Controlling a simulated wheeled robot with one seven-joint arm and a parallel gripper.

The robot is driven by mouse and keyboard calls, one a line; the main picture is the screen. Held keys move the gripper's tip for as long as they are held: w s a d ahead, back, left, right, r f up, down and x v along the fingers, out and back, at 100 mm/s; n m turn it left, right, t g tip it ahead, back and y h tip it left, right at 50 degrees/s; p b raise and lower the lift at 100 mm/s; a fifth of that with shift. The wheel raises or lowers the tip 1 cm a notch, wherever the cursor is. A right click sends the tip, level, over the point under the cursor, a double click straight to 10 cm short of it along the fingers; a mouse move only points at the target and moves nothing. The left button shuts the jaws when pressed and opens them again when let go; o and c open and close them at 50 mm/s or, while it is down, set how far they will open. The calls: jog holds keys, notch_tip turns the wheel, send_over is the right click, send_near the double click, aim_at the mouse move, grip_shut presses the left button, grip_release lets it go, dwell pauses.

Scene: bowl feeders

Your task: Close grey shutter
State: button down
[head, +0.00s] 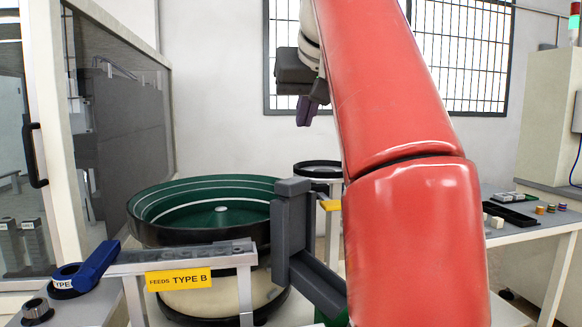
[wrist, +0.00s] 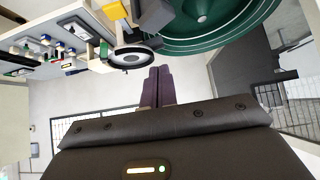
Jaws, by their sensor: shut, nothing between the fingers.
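A dark grey upright plate with a bracket (head: 291,225) stands at the right edge of the green bowl feeder (head: 205,205), partly behind my red arm; it looks like the grey shutter, but I cannot tell its position for sure. A grey block, probably the same part, shows at the top of the wrist view (wrist: 152,12), beside the green bowl (wrist: 205,22). My gripper (head: 306,112) is up high above and beyond the bowl, apart from the grey part. In the wrist view its purple fingers (wrist: 158,86) are together and empty.
A rail with a yellow "TYPE B" label (head: 178,279) and a blue lever (head: 88,268) lies in front of the bowl. A smaller bowl (head: 318,169) stands behind. A glazed cabinet (head: 118,130) is at left, a table with small parts (head: 525,228) at right.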

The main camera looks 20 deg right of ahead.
send_near(293, 179)
jog(key=w, duration=0.3)
jog(key=f, duration=0.2)
jog(key=f+b, duration=0.1)
jog(key=shift+w+d, duration=0.3)
jog(key=shift+d, duration=0.05)
jog(key=shift+f, duration=0.6)
